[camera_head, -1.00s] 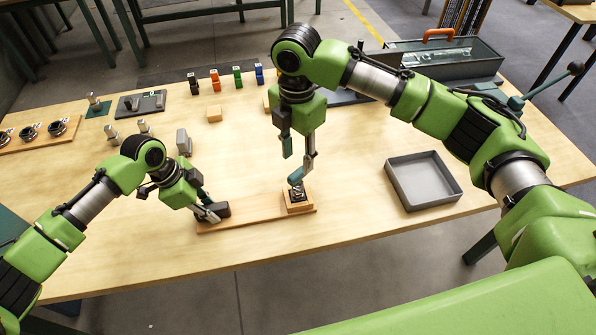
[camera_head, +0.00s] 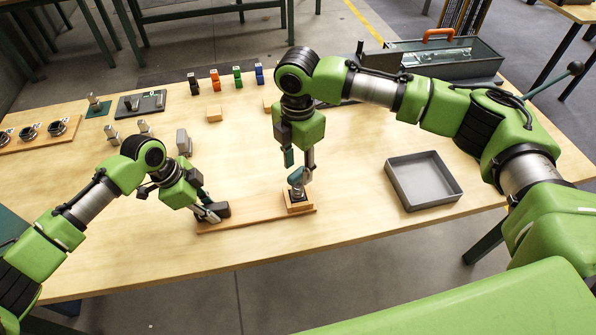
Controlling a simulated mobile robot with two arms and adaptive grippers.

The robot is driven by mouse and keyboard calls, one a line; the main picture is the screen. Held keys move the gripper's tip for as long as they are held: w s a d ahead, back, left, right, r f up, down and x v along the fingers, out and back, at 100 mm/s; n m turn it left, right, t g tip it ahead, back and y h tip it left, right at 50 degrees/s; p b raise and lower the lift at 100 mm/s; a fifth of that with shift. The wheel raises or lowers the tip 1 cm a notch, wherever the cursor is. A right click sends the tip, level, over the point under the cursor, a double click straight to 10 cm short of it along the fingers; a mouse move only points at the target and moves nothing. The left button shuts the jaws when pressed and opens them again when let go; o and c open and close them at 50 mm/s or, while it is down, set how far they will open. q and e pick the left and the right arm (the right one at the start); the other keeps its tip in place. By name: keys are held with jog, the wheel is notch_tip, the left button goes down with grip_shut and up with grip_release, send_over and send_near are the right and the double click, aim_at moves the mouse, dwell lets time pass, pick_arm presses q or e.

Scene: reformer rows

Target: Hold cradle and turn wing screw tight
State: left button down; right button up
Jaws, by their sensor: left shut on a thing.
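The cradle is a long wooden board (camera_head: 255,222) near the table's front edge, with a dark grey block (camera_head: 223,210) at its left end and a raised wooden block (camera_head: 301,207) near its right end. My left gripper (camera_head: 209,212) is shut on the dark block. A small dark fitting (camera_head: 297,195) sits on the raised block, where the wing screw seems to be; its wings cannot be made out. My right gripper (camera_head: 297,178) points down right over this fitting. Its fingertips overlap the fitting, so its grip cannot be told.
An empty grey tray (camera_head: 423,181) lies to the right. Several coloured small pieces (camera_head: 215,80) stand at the back, with a loose wooden block (camera_head: 214,115) in front. A wooden rack (camera_head: 40,135) with round parts is at the far left.

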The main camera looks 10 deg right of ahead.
aim_at(298, 173)
jog(key=shift+f, duration=1.7)
grip_shut()
